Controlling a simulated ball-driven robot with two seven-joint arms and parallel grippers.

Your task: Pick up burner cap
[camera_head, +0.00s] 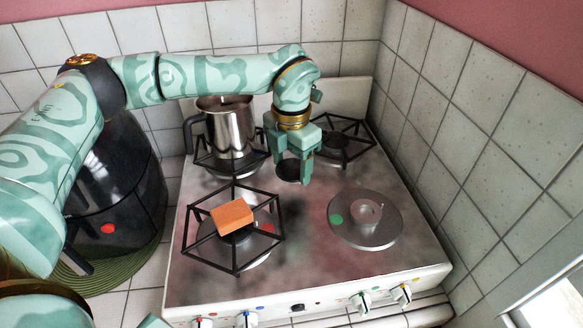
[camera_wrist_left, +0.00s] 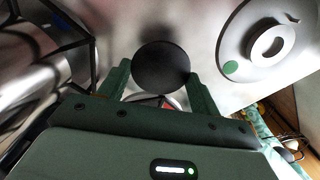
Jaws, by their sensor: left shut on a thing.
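The burner cap (camera_head: 288,171) is a flat black disc at the tips of my left gripper (camera_head: 294,172), over the middle of the stove top. In the left wrist view the cap (camera_wrist_left: 161,65) sits between the two green fingers of my left gripper (camera_wrist_left: 160,85), which is shut on it. The bare burner (camera_head: 366,219), a round grey plate with a raised ring and a green dot, is at the front right of the stove, with no grate over it. It also shows at the upper right of the left wrist view (camera_wrist_left: 262,45). My right gripper is not in view.
A steel pot (camera_head: 228,127) stands on the back left grate. An orange block (camera_head: 232,216) lies on the front left grate (camera_head: 248,264). The back right grate (camera_head: 345,140) is empty. A black appliance (camera_head: 125,190) stands left of the stove. Tiled walls close the back and right.

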